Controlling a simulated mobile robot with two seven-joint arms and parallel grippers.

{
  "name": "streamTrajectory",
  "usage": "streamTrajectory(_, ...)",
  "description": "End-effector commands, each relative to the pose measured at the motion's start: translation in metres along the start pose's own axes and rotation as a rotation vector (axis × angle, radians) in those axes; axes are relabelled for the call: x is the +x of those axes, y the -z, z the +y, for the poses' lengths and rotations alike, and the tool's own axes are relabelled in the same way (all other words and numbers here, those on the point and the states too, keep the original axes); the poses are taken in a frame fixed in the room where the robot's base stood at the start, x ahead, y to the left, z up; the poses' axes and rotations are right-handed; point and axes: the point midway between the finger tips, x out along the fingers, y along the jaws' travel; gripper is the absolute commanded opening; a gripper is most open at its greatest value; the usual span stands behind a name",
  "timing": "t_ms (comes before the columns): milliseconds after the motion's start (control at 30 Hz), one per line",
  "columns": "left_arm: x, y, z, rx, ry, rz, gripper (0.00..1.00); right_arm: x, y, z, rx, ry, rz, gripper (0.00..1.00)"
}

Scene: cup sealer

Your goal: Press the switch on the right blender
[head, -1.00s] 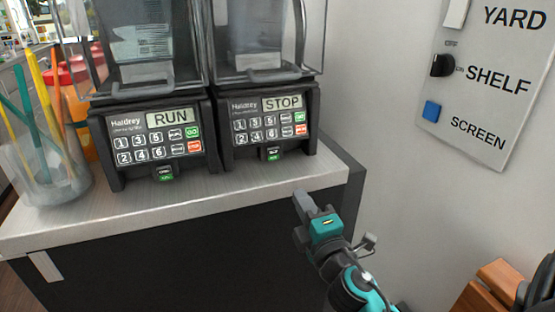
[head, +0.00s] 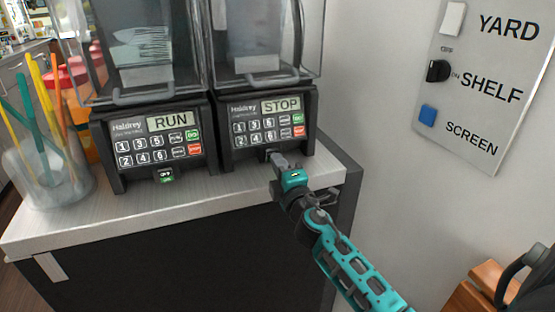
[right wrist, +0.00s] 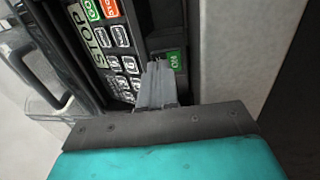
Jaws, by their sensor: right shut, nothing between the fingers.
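The right blender (head: 264,110) stands on the counter, and its display reads STOP. Its keypad and display also show in the right wrist view (right wrist: 108,45). The switch (right wrist: 175,61) below the keypad shows green with ON lettering in the right wrist view; in the head view my gripper covers it. My right gripper (head: 278,160) is shut and empty, its fingertips right at the switch. In the right wrist view the fingertips (right wrist: 158,66) overlap the switch's edge; I cannot tell whether they touch it. My left gripper is not in view.
The left blender (head: 155,140) stands close beside, its display reading RUN. A clear cup of coloured sticks (head: 45,170) stands at the counter's left. A wall panel (head: 470,110) with switches is at the right. The counter front (head: 230,200) is clear.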

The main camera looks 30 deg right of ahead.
Motion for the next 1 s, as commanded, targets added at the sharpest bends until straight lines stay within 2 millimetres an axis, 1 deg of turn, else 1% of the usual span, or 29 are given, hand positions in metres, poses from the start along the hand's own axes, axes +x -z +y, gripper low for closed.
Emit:
streamTrajectory(33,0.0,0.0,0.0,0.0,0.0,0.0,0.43,0.004,0.0,0.001,-0.001,-0.001,0.0,0.0)
streamTrajectory(133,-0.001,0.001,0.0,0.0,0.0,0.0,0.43,0.009,0.0,0.0,-0.002,0.0,0.0,0.0)
streamTrajectory(500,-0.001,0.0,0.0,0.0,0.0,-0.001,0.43,0.011,0.0,0.0,-0.001,0.0,0.0,0.0)
streamTrajectory(667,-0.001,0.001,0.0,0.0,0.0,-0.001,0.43,0.022,0.0,0.007,0.0,-0.003,0.0,0.0)
streamTrajectory(1000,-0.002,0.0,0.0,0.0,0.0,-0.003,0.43,0.023,-0.002,0.011,-0.003,-0.01,-0.002,0.0)
